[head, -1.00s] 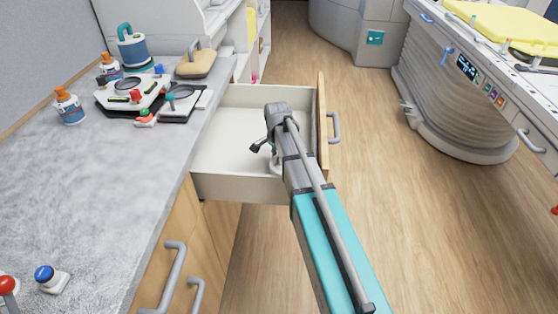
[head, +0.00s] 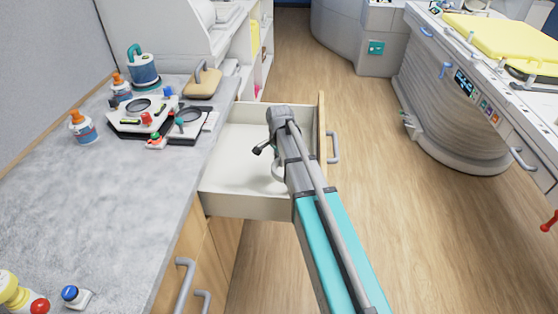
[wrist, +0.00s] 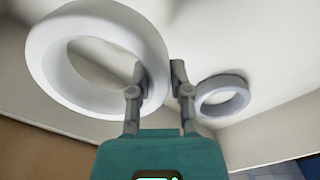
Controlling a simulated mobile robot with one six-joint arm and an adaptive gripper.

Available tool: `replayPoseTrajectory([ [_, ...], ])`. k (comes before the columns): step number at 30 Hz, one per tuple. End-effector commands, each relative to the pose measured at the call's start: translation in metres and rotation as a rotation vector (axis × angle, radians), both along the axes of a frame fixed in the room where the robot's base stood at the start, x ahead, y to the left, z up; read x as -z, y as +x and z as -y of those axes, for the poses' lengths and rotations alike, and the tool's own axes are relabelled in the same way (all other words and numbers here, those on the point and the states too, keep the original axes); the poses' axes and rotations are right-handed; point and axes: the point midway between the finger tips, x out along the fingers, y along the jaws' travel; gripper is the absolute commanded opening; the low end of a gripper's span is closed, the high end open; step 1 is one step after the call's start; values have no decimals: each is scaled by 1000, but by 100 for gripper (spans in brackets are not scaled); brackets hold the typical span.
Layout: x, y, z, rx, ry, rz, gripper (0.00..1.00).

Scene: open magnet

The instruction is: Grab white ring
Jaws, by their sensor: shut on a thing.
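A large white ring (wrist: 48,62) fills the upper left of the wrist view. My gripper (wrist: 160,74) is shut on its right rim, one finger on the hole side and the other outside. In the head view, part of a white ring (head: 277,171) shows beside my gripper, over the open drawer (head: 245,205). My arm hides the rest of it. A smaller, greyer ring (wrist: 205,105) is in the drawer, to the right of my fingers in the wrist view, apart from them.
The drawer front (head: 321,130) with its handle stands to the right of my arm. The grey counter (head: 80,195) on the left holds bottles and devices. Wood floor to the right is clear up to the patient table (head: 455,120).

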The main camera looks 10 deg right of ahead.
Motion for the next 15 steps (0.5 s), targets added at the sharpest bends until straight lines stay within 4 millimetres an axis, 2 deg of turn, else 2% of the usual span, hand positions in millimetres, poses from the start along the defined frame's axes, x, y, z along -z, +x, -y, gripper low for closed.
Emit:
replayPoseTrajectory([
  [1,-9,0,0,0,0,0,0],
  [6,-18,0,0,0,0,0,0],
  [15,-23,0,0,0,0,0,0],
])
